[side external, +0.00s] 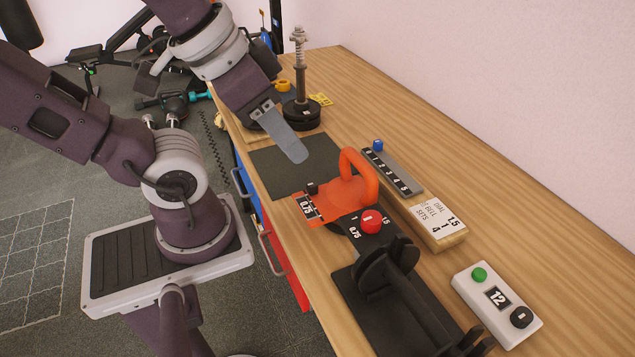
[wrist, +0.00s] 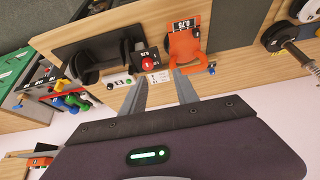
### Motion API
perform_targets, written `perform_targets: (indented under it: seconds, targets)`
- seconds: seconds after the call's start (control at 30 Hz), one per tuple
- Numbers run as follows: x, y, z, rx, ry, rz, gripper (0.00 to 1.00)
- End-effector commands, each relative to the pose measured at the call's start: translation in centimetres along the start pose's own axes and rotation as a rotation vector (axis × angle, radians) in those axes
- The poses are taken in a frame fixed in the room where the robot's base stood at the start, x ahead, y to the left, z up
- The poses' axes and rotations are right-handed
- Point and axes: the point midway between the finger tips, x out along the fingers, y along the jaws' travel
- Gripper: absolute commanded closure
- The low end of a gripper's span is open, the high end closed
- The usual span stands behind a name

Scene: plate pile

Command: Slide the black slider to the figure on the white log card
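The black slider (side external: 311,188) is a small dark block on the flat base of the orange kettlebell-shaped stand (side external: 340,198), beside a black scale plate (side external: 307,207) with a white 0.75 label. The white log card (side external: 437,217) lies on a wooden block right of the stand and reads DIAL, BELL and SETS with figures 1.5, 1 and 4; which figure goes with which word is hard to tell. My gripper (side external: 294,152) hangs above the bench behind the stand, touching nothing; its fingers (wrist: 160,77) are apart and empty.
A grey rail (side external: 392,172) with numbers and a blue knob (side external: 378,145) stands behind the card. A black dial plate with a red knob (side external: 371,221) and a black dumbbell (side external: 385,270) are nearer. A white counter box (side external: 497,305) reads 12. The dark mat (side external: 290,170) is clear.

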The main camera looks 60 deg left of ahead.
Motion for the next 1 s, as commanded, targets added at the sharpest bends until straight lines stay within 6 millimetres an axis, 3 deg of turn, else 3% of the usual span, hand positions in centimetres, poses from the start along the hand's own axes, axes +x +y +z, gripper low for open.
perform_targets:
  seconds: [0.47, 0.5, 0.63, 0.77, 0.83, 1.0]
  targets:
    - [0.0, 0.0, 0.0, 0.000, 0.000, 0.000, 0.64]
    - [0.0, 0.0, 0.0, 0.000, -0.001, 0.000, 0.60]
    - [0.8, -0.7, -1.2, 0.000, -0.080, -0.019, 0.60]
    - [3.9, -3.0, -4.1, 0.002, -0.294, -0.052, 0.60]
    - [6.5, -4.8, -5.4, 0.001, -0.425, -0.060, 0.60]
    - [13.6, -9.3, -5.9, -0.001, -0.716, -0.038, 0.60]
